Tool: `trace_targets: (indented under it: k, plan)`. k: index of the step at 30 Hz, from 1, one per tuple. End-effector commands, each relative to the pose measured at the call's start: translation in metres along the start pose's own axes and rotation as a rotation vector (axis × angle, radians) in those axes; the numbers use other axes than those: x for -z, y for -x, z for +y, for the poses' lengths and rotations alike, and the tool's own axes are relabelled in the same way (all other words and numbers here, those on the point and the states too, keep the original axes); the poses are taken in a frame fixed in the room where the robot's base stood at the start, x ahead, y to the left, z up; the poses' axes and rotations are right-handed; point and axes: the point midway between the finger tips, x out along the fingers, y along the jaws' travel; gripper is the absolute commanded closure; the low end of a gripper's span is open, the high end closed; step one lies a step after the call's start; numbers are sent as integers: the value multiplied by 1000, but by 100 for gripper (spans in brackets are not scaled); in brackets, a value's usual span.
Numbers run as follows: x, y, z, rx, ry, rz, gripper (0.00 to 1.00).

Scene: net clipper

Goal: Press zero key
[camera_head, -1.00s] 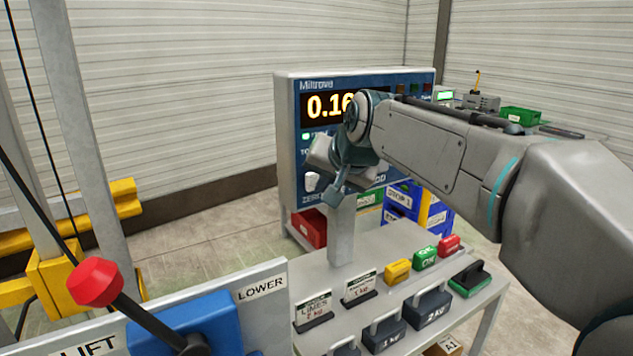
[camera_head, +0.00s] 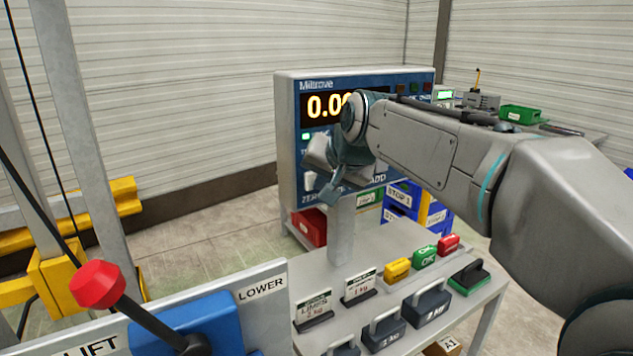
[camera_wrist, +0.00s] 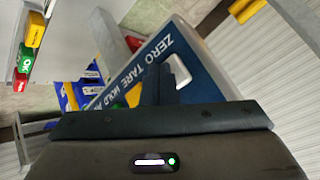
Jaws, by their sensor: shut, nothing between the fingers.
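The scale's display unit (camera_head: 287,150) stands behind the bench, with a lit readout (camera_head: 318,106) that shows 0.0 and further digits hidden by my arm. The white zero key (camera_head: 310,179) is at the lower left of its blue panel, above the ZERO label. In the wrist view the zero key (camera_wrist: 181,72) shows just right of my fingers, beside the ZERO lettering. My gripper (camera_head: 329,197) is shut and empty, close in front of the panel by this key. In the wrist view my closed fingers (camera_wrist: 158,84) point at the panel. I cannot tell whether they touch the key.
A bench (camera_head: 400,238) below carries weights, card signs and yellow, green and red blocks. A lift lever with a red knob (camera_head: 97,284) stands at the lower left. Red and blue bins sit behind the bench. The floor left of the display unit is clear.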

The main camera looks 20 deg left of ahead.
Motion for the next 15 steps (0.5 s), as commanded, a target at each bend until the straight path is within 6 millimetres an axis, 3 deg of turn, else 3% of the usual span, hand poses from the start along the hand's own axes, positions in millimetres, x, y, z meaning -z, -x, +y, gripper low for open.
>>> trace_targets:
  k: [15]
  plan:
    - [-9,12,8,1,0,0,100]
